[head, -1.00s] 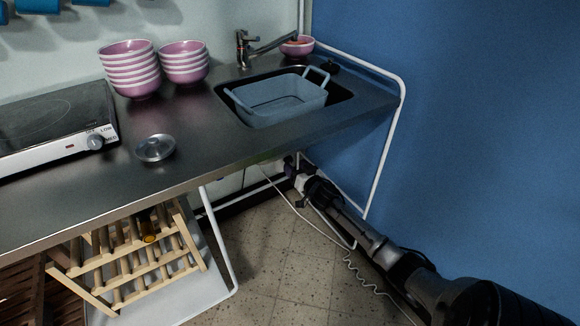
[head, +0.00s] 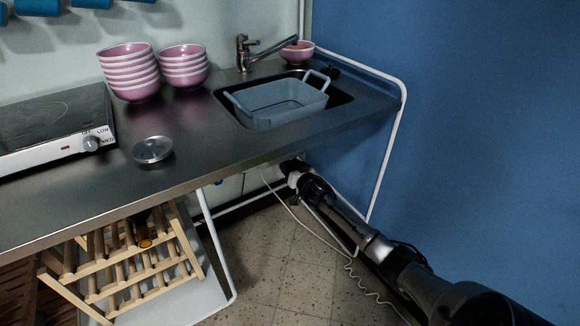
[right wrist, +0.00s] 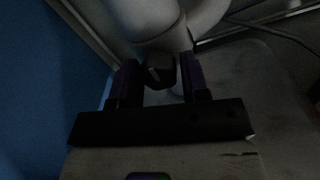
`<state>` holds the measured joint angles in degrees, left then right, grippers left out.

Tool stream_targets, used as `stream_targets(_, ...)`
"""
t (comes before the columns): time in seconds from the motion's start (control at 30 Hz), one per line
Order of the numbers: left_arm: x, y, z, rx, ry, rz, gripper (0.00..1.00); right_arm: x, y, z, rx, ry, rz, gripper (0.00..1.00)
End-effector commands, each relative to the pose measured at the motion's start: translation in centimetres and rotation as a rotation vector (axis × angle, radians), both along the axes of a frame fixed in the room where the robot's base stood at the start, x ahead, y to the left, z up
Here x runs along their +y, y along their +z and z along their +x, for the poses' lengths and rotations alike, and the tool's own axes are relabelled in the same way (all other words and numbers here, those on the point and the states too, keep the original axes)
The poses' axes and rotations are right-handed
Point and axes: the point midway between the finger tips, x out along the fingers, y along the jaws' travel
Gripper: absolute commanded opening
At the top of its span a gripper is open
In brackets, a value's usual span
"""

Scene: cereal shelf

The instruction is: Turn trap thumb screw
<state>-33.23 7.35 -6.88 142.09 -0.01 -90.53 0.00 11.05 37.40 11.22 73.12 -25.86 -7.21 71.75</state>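In the right wrist view, a pale trap pipe (right wrist: 150,18) crosses the top of the picture. A dark thumb screw (right wrist: 160,72) sits just below it. My right gripper (right wrist: 161,78) has one finger on each side of the screw. The screw fills the space between the fingers, and they look closed on it, though the picture is dim. In the head view, my right gripper (head: 288,168) reaches beneath the counter under the sink, where the counter edge hides the trap. My left gripper is not in view.
The metal counter (head: 205,150) holds a sink with a grey-blue tub (head: 290,108), stacked pink bowls (head: 130,75), a lid (head: 153,150) and a hotplate (head: 50,125). A white tube leg (head: 386,170) stands beside my right arm, near the blue wall (head: 490,120). A wooden rack (head: 130,260) stands lower left.

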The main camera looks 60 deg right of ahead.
Motion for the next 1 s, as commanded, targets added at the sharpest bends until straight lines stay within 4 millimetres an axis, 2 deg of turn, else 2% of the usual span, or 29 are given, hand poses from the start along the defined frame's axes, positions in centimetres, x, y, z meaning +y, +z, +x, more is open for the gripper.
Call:
stream_targets(0.03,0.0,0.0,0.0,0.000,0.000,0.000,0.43,0.0,0.0,0.0,0.000,0.000,0.000,0.37)
stream_targets(0.3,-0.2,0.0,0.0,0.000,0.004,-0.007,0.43,0.0,0.0,0.0,0.000,0.000,0.000,0.12)
stream_targets(0.67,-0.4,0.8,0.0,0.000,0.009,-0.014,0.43,0.0,0.1,0.0,0.034,-0.001,-0.072,0.12)
stream_targets(1.0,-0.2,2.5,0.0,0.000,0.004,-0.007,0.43,0.1,0.2,0.0,0.158,-0.001,-0.334,0.12)
